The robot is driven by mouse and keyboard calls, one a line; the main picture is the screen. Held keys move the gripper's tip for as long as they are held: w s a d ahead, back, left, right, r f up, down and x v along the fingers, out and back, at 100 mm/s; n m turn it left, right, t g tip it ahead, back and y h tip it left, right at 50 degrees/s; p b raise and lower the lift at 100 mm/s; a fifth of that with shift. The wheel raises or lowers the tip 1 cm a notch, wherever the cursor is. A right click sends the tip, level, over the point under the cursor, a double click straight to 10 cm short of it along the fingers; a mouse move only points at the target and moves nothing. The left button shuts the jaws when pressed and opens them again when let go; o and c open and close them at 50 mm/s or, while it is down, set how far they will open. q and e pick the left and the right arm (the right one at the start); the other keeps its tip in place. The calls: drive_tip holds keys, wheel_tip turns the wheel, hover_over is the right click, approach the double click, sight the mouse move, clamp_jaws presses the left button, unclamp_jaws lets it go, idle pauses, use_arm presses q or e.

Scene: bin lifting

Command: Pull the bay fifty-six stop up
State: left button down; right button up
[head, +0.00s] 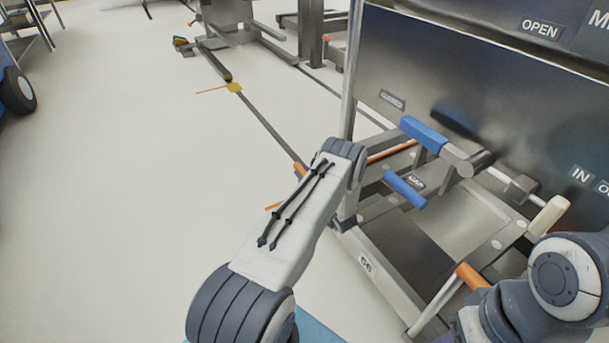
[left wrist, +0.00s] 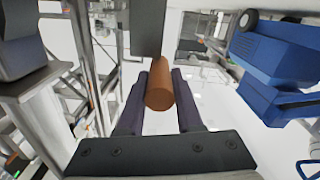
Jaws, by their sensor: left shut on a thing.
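My left gripper (left wrist: 160,74) is shut on an orange cylindrical grip (left wrist: 160,94), taken to be the handle of the bay fifty-six stop. One dark finger lies on each side of it. In the head view my left forearm reaches up to the bay frame and hides its gripper and most of what it holds. A plate marked 56 (head: 367,264) sits on the low frame of the bay (head: 382,281). My right arm shows at the lower right, but I cannot see its fingers.
Another orange grip (head: 470,275) is beside my right arm. Blue handles (head: 424,134) (head: 405,190) and a cream grip (head: 549,216) stand inside the bay, under a large dark panel (head: 470,80). A blue wheeled cart (left wrist: 275,60) stands apart. Open floor lies to the left.

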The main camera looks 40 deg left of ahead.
use_arm(q)
wheel_tip(320, 180, up, 6)
drive_tip(key=p, duration=0.3)
drive_tip(key=shift+p, duration=0.3)
drive_tip(key=shift+f, duration=0.1)
drive_tip(key=c, duration=0.6)
unclamp_jaws()
